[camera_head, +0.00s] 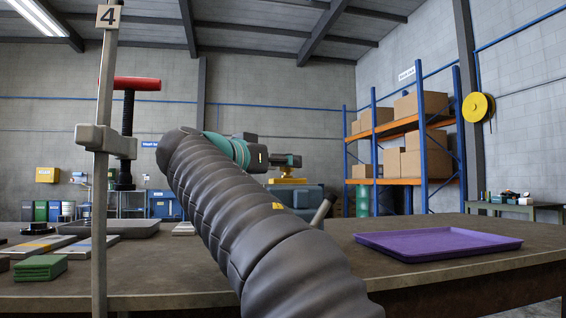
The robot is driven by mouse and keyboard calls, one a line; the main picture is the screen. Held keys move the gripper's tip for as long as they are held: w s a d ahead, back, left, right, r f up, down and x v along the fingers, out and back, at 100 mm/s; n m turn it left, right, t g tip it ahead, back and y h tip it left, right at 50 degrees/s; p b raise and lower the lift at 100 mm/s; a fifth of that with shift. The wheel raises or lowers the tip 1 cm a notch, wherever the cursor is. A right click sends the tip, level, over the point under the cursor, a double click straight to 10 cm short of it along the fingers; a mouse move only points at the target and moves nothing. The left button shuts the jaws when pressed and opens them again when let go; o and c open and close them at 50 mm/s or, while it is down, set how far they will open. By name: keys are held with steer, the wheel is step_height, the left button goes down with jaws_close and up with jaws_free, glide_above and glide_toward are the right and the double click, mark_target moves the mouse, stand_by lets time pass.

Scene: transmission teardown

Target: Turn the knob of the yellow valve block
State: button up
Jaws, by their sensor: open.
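My arm reaches up and away from the front edge, and my gripper (287,160) points to the right beyond it. The gripper is small in view but open. A yellow block (288,181), which looks like the valve block, sits just below the gripper on top of a grey-blue housing (300,194). I cannot tell whether the fingers touch the knob. My arm hides the left part of the housing.
A purple tray (437,244) lies empty on the workbench (420,283) at the right. A post clamp with a red handle (137,84) stands at the left. Green pads (41,268) and flat bars (85,247) lie near it. A grey lever (321,212) sticks up beside my arm.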

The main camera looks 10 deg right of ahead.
steer(key=shift+w+d, duration=0.3)
steer(key=shift+d, duration=0.1)
steer(key=shift+c, duration=0.3)
jaws_close()
steer(key=b, duration=0.1)
steer(key=n+t+y+b, duration=0.1)
steer(key=shift+s+d+f+t+b, duration=0.15)
steer(key=shift+s+f+t+b, duration=0.1)
steer(key=shift+t+b, duration=0.1)
steer(key=shift+w+r+n+t+y+b, duration=0.1)
steer(key=shift+r+n+t+y+b, duration=0.1)
steer(key=shift+n+t+y+b, duration=0.95)
steer(key=shift+n+y+p, duration=0.25)
steer(key=shift+y+p, duration=0.15)
steer(key=shift+y, duration=0.15)
steer(key=shift+o, duration=0.3)
jaws_free()
